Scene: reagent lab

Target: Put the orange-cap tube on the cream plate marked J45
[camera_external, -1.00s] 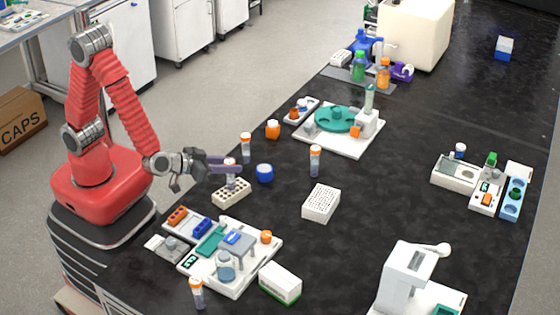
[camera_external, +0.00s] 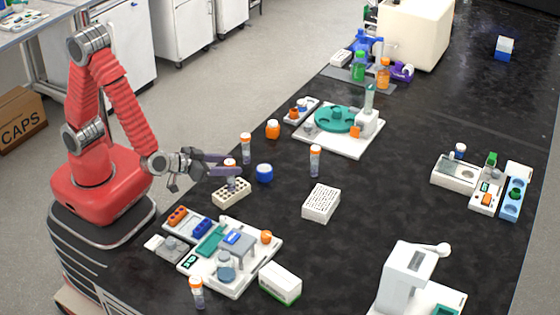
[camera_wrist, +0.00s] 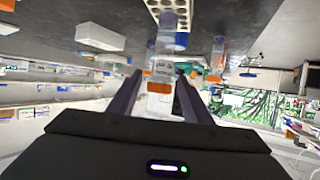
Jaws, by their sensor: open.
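An orange-cap tube (camera_external: 231,183) stands upright at a cream block with dark round holes (camera_external: 222,199). I cannot tell how deep it sits. My gripper (camera_external: 238,164) is open, with its two fingers around the upper part of this tube. In the wrist view the clear tube (camera_wrist: 165,62) shows between the fingers, and the holed block (camera_wrist: 168,9) is at the top edge. Other orange-cap tubes stand on the bench: one behind the block (camera_external: 246,150), one further right (camera_external: 315,162) and one at the front (camera_external: 198,294). No J45 mark is readable.
A white tray of equipment (camera_external: 262,262) lies in front. An orange jar (camera_external: 272,130) is behind.

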